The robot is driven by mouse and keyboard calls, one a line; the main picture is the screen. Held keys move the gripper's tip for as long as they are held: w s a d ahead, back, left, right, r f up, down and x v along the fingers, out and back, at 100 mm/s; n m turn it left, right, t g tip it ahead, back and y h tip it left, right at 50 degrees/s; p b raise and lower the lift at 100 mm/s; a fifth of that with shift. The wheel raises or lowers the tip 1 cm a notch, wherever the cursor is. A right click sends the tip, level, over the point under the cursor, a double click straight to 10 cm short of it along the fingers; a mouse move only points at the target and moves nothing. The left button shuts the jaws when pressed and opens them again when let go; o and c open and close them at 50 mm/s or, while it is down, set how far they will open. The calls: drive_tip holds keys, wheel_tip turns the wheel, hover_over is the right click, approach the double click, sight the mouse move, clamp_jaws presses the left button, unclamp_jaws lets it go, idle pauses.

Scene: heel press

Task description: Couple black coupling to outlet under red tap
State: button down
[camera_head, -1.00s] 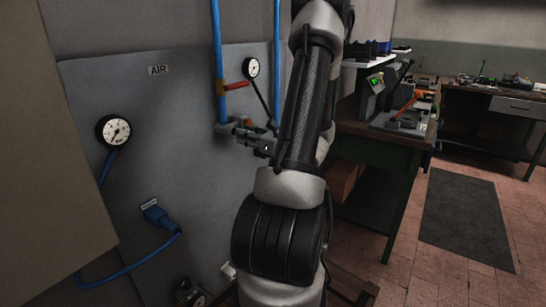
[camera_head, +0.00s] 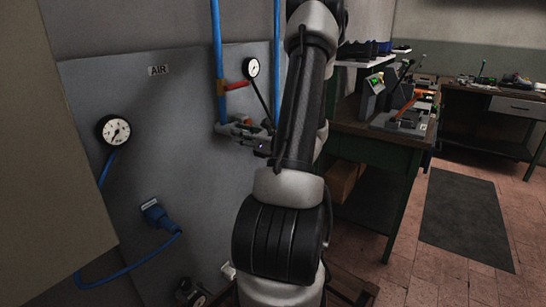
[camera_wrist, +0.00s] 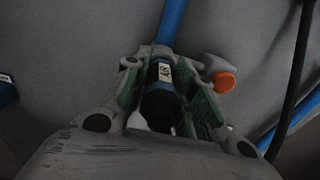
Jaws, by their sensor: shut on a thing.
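My gripper (camera_head: 238,130) is at the lower end of the blue pipe (camera_head: 218,60) that carries the red tap (camera_head: 236,86). In the wrist view its two green-padded fingers (camera_wrist: 168,68) are shut around the black coupling (camera_wrist: 160,103), which has a blue band and a small white label. The blue pipe (camera_wrist: 172,22) runs up just beyond the coupling's far end. The outlet under the tap is hidden by the fingers and coupling. I cannot tell whether the coupling touches the outlet or is seated on it.
An orange knob (camera_wrist: 224,82) sits close beside the right finger. A black hose (camera_wrist: 298,70) hangs to the right, below a round gauge (camera_head: 252,67). The grey panel (camera_head: 170,100) stands close behind the gripper. A workbench (camera_head: 375,145) is at right.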

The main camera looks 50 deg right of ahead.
drive_tip(key=shift+w, duration=0.35)
drive_tip(key=c, duration=1.1)
unclamp_jaws()
drive_tip(key=s+d, duration=0.1)
drive_tip(key=s, duration=1.1)
drive_tip(key=shift+d, duration=0.2)
drive_tip(key=shift+f, duration=0.15)
